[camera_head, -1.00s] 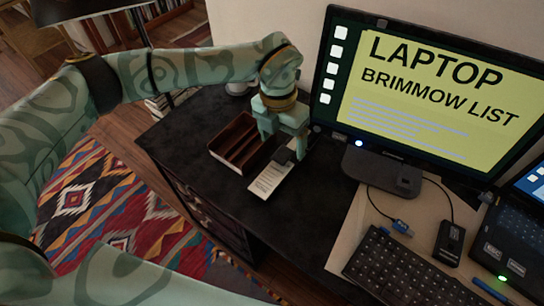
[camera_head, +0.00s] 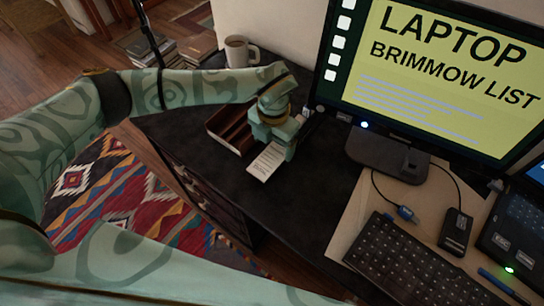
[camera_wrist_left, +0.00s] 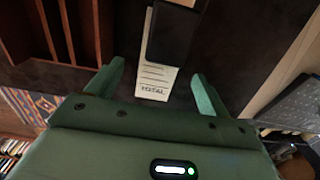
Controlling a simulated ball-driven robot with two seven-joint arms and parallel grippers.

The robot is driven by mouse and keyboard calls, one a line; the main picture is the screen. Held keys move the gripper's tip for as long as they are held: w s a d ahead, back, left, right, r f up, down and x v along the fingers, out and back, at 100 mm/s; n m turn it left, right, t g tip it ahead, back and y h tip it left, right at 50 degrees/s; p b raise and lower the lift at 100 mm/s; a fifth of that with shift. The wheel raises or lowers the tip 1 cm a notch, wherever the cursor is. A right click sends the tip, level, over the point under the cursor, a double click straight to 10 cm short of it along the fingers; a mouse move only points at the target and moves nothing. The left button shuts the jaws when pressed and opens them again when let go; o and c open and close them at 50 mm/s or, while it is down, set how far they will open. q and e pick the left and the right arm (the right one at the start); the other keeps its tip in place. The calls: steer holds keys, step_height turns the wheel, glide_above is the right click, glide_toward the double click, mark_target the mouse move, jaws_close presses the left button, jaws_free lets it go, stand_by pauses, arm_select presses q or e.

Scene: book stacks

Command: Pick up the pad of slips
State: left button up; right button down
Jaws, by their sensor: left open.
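The pad of slips (camera_head: 266,162) is a narrow white pad with printed lines, lying on the dark desk. Its lower end shows in the head view; my left gripper covers the rest. In the left wrist view the pad (camera_wrist_left: 154,83) lies between the two fingers as seen, with a black block (camera_wrist_left: 172,36) across its upper part. My left gripper (camera_head: 290,150) is open above the pad, and its fingers (camera_wrist_left: 155,82) stand apart on either side. I cannot tell the height gap. My right gripper is not in view.
A brown compartment tray (camera_head: 232,128) sits just left of the pad. A mug (camera_head: 238,52) stands at the back. The monitor (camera_head: 430,75), its stand (camera_head: 385,160), a keyboard (camera_head: 415,262) and a laptop (camera_head: 510,235) fill the right. The desk front is clear.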

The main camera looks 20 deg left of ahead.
mark_target(273, 155)
arm_select(q)
step_height(273, 155, down, 4)
steer(key=shift+r+b, duration=0.25)
steer(key=shift+b, duration=0.15)
steer(key=shift+r, duration=0.1)
steer(key=shift+c, duration=0.7)
steer(key=c, duration=1)
steer(key=shift+r, duration=0.15)
steer(key=shift+r, duration=0.3)
steer(key=shift+r+p, duration=0.45)
steer(key=shift+r, duration=0.05)
steer(key=shift+s+a+f+p, duration=0.1)
steer(key=shift+s+a+p, duration=1.25)
steer(key=shift+s, duration=2.45)
steer(key=shift+s+a+p, duration=1.3)
steer(key=shift+s+a, duration=0.1)
steer(key=shift+s, duration=2.35)
steer(key=shift+s+a+f+p, duration=0.1)
steer(key=shift+s+a+p, duration=1.25)
steer(key=shift+s, duration=2.45)
